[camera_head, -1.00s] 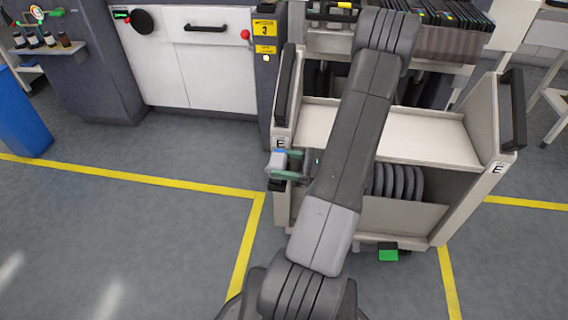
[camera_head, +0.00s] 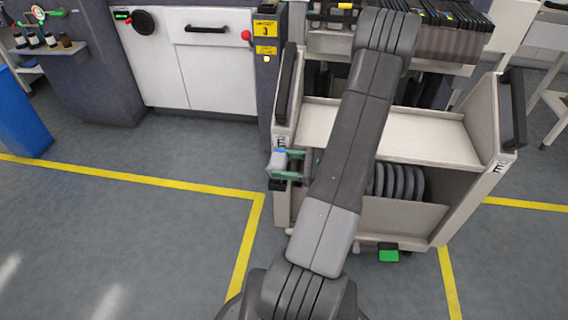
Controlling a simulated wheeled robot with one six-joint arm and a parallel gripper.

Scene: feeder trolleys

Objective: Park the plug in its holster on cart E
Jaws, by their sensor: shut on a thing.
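Cart E (camera_head: 400,135) stands in front of me, with an "E" label on each front post. My gripper (camera_head: 284,164) is at the cart's left front post, just below the left label. Its green fingers are shut on the plug (camera_head: 279,160), a small grey-white body with a blue top. A dark piece (camera_head: 277,185) shows on the post just under the plug; it may be the holster. I cannot tell whether the plug is in it or only above it. My arm hides the middle of the cart.
A machine with white doors (camera_head: 215,70) and a yellow "3" sign stands behind, left of the cart. Dark reels (camera_head: 398,182) sit in the cart's lower bin. A green pedal (camera_head: 389,256) is at its base. The floor left of the cart is clear.

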